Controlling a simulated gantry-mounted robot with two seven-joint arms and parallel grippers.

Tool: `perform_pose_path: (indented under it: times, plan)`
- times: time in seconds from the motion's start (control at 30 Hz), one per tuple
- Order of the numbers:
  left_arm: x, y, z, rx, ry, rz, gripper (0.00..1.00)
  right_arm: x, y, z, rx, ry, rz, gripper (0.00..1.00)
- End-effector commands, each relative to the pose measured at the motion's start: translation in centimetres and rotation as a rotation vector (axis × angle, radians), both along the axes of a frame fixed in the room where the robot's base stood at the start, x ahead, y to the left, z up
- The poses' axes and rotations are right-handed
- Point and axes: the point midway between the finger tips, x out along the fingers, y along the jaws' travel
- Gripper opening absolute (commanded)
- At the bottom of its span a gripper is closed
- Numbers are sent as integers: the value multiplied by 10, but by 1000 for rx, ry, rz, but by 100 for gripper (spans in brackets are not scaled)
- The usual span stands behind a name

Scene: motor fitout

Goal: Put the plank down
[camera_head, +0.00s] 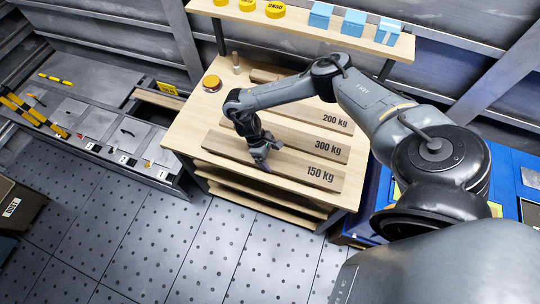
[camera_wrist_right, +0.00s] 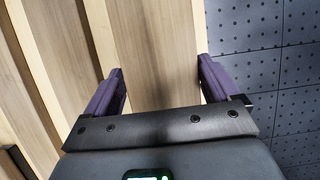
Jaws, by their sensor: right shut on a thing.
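The plank marked 150 kg (camera_head: 300,171) lies along the front edge of the wooden workbench top (camera_head: 190,115). My right gripper (camera_head: 262,160) reaches down onto the middle of this plank. In the right wrist view its two purple fingers (camera_wrist_right: 158,72) stand on either side of the plank (camera_wrist_right: 150,40), shut across its width. The plank looks level and on or just above the bench top; I cannot tell whether it touches. My left gripper is not in view.
Planks marked 300 kg (camera_head: 305,140) and 200 kg (camera_head: 318,114) lie behind it, roughly parallel. A yellow-topped round item (camera_head: 212,82) stands at the bench's back left. A shelf (camera_head: 300,29) with blue boxes runs above. Perforated floor (camera_head: 190,240) lies in front.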

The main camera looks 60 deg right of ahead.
Motion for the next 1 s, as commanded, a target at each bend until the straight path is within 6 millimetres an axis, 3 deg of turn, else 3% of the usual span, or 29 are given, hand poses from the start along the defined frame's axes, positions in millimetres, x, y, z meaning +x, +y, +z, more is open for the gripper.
perform_pose_path:
  times: [0.27, 0.7, 0.73, 0.8, 1.0]
  plan:
    - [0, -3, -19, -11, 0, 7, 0, -1, 1, -35, 1, 2, 0, 35]
    - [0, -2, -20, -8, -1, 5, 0, 0, 1, -38, 0, 1, 1, 35]
    - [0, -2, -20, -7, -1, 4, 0, -1, 1, -39, 0, 1, 1, 92]
    - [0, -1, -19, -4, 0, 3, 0, -1, 1, -38, 0, 1, 1, 100]
    - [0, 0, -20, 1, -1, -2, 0, -1, 1, -38, 0, 1, 1, 100]
